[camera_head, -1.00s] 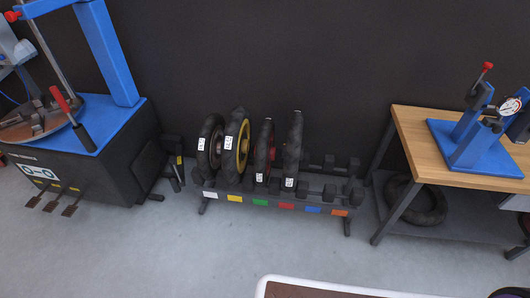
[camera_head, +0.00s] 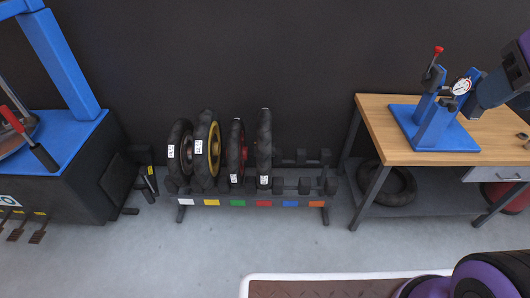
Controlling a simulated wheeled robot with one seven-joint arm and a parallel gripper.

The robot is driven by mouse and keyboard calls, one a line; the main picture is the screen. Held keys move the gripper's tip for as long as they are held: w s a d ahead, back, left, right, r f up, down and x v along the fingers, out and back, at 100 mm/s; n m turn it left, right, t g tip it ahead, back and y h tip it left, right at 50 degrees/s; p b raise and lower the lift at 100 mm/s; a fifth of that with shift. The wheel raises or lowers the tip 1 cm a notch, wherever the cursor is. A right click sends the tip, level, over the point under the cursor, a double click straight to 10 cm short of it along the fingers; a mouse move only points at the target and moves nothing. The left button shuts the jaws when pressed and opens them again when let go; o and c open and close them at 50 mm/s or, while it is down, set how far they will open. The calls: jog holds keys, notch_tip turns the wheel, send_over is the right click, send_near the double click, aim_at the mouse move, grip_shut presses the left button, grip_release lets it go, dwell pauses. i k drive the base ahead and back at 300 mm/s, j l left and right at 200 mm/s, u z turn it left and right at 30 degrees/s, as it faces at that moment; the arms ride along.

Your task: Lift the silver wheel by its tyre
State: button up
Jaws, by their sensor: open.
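Several wheels with black tyres stand upright side by side in a low dark rack (camera_head: 210,202) against the wall. The leftmost wheel (camera_head: 180,150) has a white tag on its tyre and a dull greyish rim, likely the silver one, though its colour is hard to tell. To its right are a yellow-rimmed wheel (camera_head: 207,150) and a wheel with red at its rim (camera_head: 236,150). The fourth wheel (camera_head: 264,145) is nearly edge-on, its rim mostly hidden. My gripper's fingers are not in view. Purple and dark parts of my arm show at the right edge, well away from the wheels.
A blue machine (camera_head: 70,150) with pedals stands left of the rack. A wooden workbench (camera_head: 385,140) with a blue gauge stand (camera_head: 432,135) is on the right, a loose tyre (camera_head: 388,185) beneath it. A white-edged tray (camera_head: 247,285) is in front. Grey floor (camera_head: 200,255) lies clear before the rack.

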aim_at(181, 172)
jog(key=i+j, duration=0.2)
jog(key=j, duration=0.25)
jog(key=i+j, duration=0.2)
jog(key=j, duration=0.25)
jog(key=i+j, duration=0.25)
jog(key=j, duration=0.2)
jog(key=i+j, duration=0.2)
jog(key=j, duration=0.25)
jog(key=i+j, duration=0.2)
jog(key=j, duration=0.25)
jog(key=i+j, duration=0.2)
jog(key=j, duration=0.25)
jog(key=i+j, duration=0.25)
jog(key=j, duration=0.2)
jog(key=i+j, duration=0.2)
jog(key=j, duration=0.25)
